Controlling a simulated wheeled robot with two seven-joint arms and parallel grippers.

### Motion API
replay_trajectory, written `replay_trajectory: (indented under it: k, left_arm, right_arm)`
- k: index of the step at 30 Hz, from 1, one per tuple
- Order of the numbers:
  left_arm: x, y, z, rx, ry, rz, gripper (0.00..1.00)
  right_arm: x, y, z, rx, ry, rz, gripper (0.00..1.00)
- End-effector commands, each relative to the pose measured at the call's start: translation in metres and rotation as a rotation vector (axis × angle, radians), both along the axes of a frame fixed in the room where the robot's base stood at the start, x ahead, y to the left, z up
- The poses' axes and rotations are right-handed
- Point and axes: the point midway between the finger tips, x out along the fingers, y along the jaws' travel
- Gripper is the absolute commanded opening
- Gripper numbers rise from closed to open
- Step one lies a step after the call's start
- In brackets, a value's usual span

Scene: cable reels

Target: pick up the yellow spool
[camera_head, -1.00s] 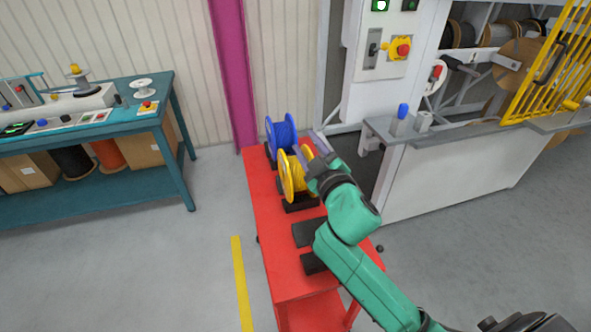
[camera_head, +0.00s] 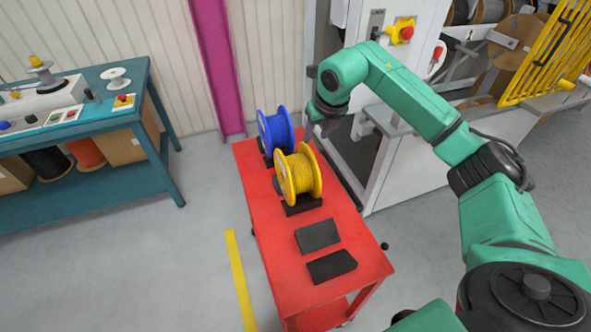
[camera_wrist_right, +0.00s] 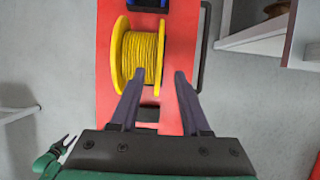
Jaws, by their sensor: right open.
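The yellow spool (camera_head: 298,174) stands on its rim in a black cradle on the red cart (camera_head: 262,215), in front of the blue spool (camera_head: 276,132). In the right wrist view the yellow spool (camera_wrist_right: 138,56) shows its yellow winding and two flanges. My right gripper (camera_wrist_right: 159,75) is open and empty, its fingers pointing at the spool's right side. The left finger's tip overlaps the winding in that view; I cannot tell whether it touches. In the head view my right gripper (camera_head: 318,124) is mostly hidden by its arm.
Two empty black cradles (camera_head: 318,235) (camera_head: 331,266) lie on the cart's near half. A teal workbench (camera_head: 150,105) stands to the left. A grey and white machine (camera_head: 415,165) stands close on the right. The floor left of the cart is clear.

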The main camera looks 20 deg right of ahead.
Motion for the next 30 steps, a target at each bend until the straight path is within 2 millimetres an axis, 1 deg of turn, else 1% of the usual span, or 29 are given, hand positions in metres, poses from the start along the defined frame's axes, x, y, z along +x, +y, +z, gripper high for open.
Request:
replay_trajectory:
  k: [1,3,5,7,11,13,16,20,21,23,24,25,30]
  left_arm:
    - [-0.001,0.0,0.008,-0.001,0.002,0.0,0.5]
    - [-0.001,0.0,0.011,0.0,0.002,-0.001,0.5]
    - [-0.001,0.0,0.013,0.0,0.002,-0.001,0.5]
    - [0.0,-0.001,0.019,-0.001,0.001,-0.002,0.5]
    - [0.001,-0.001,0.037,-0.001,-0.001,-0.002,0.5]
    - [0.001,-0.001,0.037,-0.001,-0.002,-0.002,0.5]
    - [0.001,-0.001,0.037,-0.001,-0.002,-0.002,0.5]
    - [0.002,-0.001,0.036,-0.001,-0.003,-0.002,0.5]
    - [0.002,-0.001,0.036,-0.002,-0.004,-0.002,0.5]
    - [0.003,-0.001,0.036,-0.002,-0.005,-0.002,0.5]
    - [0.003,-0.001,0.036,-0.002,-0.005,-0.002,0.5]
    - [0.003,-0.001,0.036,-0.002,-0.005,-0.002,0.5]
    - [0.003,-0.001,0.036,-0.002,-0.005,-0.001,0.5]
  right_arm:
    - [0.003,0.0,-0.008,0.001,0.005,0.001,0.46]
    - [0.009,0.0,-0.019,0.001,0.002,0.003,0.46]
    - [0.011,0.0,-0.026,0.002,0.001,0.003,0.46]
    - [0.014,0.0,-0.033,0.003,0.002,0.003,0.46]
    - [0.02,-0.001,-0.056,0.003,0.005,0.004,0.46]
    - [0.026,-0.001,-0.069,0.004,0.001,0.004,0.46]
    - [0.028,-0.001,-0.078,0.003,-0.001,0.003,0.46]
    - [0.029,-0.002,-0.079,0.002,-0.002,0.004,0.46]
    - [0.029,-0.002,-0.079,0.002,-0.002,0.004,0.42]
    - [0.029,-0.002,-0.079,0.002,-0.002,0.004,0.2]
    - [0.029,-0.002,-0.078,0.002,-0.002,0.004,0.04]
    - [0.029,-0.002,-0.078,0.002,-0.002,0.004,0.0]
    - [0.029,-0.001,-0.078,0.003,-0.002,0.005,0.0]
